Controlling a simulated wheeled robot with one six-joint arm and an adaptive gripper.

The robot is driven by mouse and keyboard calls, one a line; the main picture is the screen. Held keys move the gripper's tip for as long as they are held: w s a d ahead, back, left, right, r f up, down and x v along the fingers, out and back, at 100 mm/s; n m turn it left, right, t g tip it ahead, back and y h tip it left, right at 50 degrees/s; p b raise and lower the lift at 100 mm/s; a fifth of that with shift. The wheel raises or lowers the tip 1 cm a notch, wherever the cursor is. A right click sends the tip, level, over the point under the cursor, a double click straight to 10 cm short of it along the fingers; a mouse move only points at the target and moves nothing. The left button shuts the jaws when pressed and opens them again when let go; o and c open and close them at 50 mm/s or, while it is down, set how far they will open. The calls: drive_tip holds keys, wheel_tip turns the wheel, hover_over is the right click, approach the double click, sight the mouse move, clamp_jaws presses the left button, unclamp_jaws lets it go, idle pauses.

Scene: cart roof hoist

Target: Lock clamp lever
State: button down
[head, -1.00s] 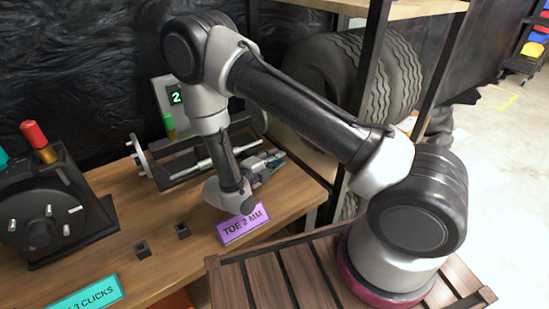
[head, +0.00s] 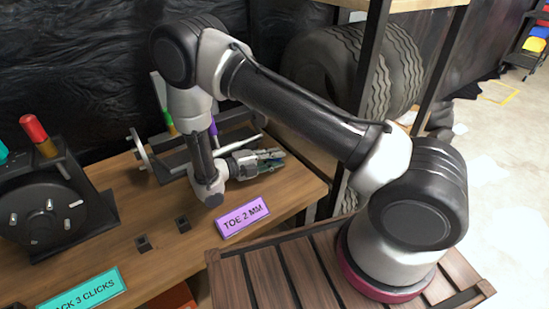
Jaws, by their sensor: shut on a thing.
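A dark metal fixture with a light rod (head: 245,142) stands at the back of the wooden bench (head: 120,215). A green-tipped handle (head: 169,122) and a purple handle (head: 213,128) stand upright on it, partly behind my arm. I cannot tell which part is the clamp lever. My gripper (head: 275,156) points right, low over the bench in front of the rod. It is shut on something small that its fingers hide. Whether it touches the fixture is unclear.
A black wheel-hub unit (head: 50,215) with a red-topped handle (head: 35,130) stands at the left. Two small dark blocks (head: 143,242) and a purple "TOE 2 MM" sign (head: 242,218) sit near the front. Tires (head: 350,65) stand behind a dark rack post at the right.

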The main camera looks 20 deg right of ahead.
drive_tip(key=c, duration=1.3)
unclamp_jaws()
drive_tip(key=v, duration=1.2)
drive_tip(key=shift+f, duration=0.1)
